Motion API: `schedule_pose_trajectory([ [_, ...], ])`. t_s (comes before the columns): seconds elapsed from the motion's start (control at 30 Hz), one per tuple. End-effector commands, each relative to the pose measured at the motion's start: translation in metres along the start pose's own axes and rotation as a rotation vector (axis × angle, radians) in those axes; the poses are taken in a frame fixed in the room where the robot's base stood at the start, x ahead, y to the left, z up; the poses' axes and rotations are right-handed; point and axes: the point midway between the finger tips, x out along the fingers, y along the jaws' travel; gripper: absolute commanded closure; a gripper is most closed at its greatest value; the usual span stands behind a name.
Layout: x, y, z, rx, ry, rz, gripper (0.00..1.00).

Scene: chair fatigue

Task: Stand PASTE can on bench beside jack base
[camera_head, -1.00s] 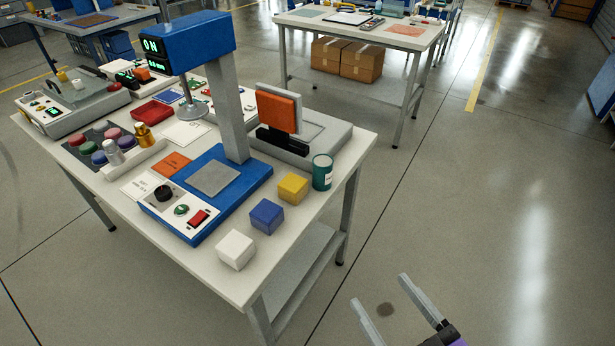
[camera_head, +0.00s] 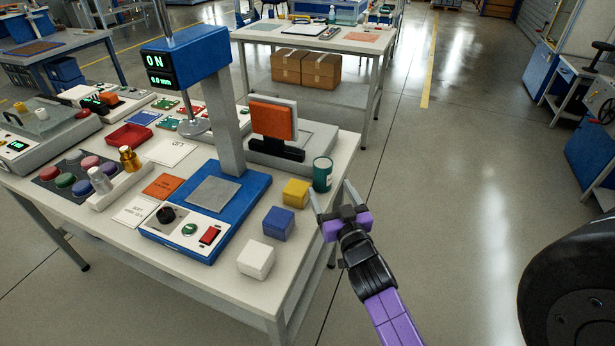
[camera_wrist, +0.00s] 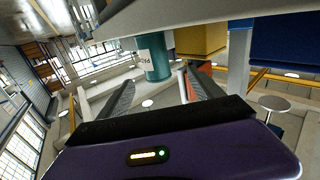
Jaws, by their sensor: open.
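The PASTE can (camera_head: 322,175), dark green with a white label and pale top, stands upright at the bench's right edge. My gripper (camera_head: 331,196) is open and empty, just off the bench edge by the can. In the wrist view the can lies ahead of the open fingers (camera_wrist: 160,88), not clearly between them. A blue base (camera_head: 232,215) with a grey plate and column stands left of the can; I cannot tell whether this is the jack base.
Yellow (camera_head: 297,193), blue (camera_head: 278,223) and white (camera_head: 256,259) blocks line the bench's right side near the can. An orange pad on a black holder (camera_head: 272,121) stands behind. Open floor lies to the right.

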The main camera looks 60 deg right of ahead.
Motion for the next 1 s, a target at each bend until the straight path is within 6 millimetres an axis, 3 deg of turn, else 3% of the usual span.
schedule_pose_trajectory([
  [0.17, 0.004, 0.001, 0.000, 0.023, -0.006, 0.003, 0.24],
  [0.5, 0.054, 0.001, -0.002, 0.024, -0.004, 0.002, 0.24],
  [0.77, 0.071, 0.001, -0.001, 0.025, -0.005, 0.002, 0.24],
  [1.0, 0.099, 0.007, -0.005, 0.025, -0.005, 0.001, 0.24],
])
